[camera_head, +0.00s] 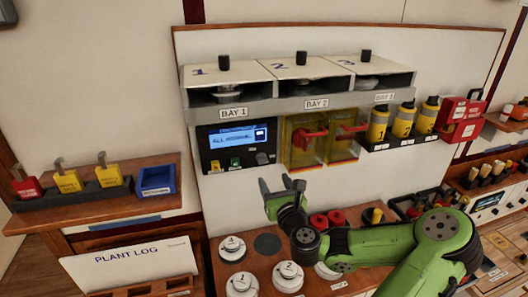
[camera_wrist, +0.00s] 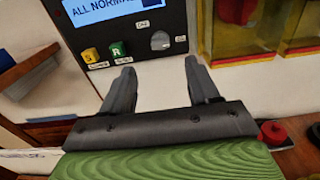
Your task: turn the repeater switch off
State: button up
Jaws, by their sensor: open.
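A dark control panel (camera_head: 205,155) under Bay 1 has a blue display reading "ALL NORMAL". Below the display in the wrist view sit a yellow button (camera_wrist: 90,55), a green button (camera_wrist: 117,49) and a grey round switch (camera_wrist: 160,41). A label above the switch seems to read "ON"; another label is to its right. No readable label names it as the repeater switch. Which way it is turned is unclear. My gripper (camera_head: 282,182) is open and empty, in front of and below the panel; in the wrist view its fingertips (camera_wrist: 158,68) lie below the switch, apart from it.
Yellow clear-fronted boxes with red handles (camera_head: 318,140) are right of the panel. Below my gripper, a wooden bench (camera_head: 225,255) carries white round detectors (camera_head: 240,284) and red knobs (camera_head: 328,219). A blue bin (camera_head: 156,180) stands on the left shelf. The wall below the panel is clear.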

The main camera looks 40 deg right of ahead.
aim_at(264, 162)
jog(key=p+x, duration=0.2)
jog(key=x, duration=0.9)
jog(key=shift+c, duration=0.3)
jog(key=c, duration=1)
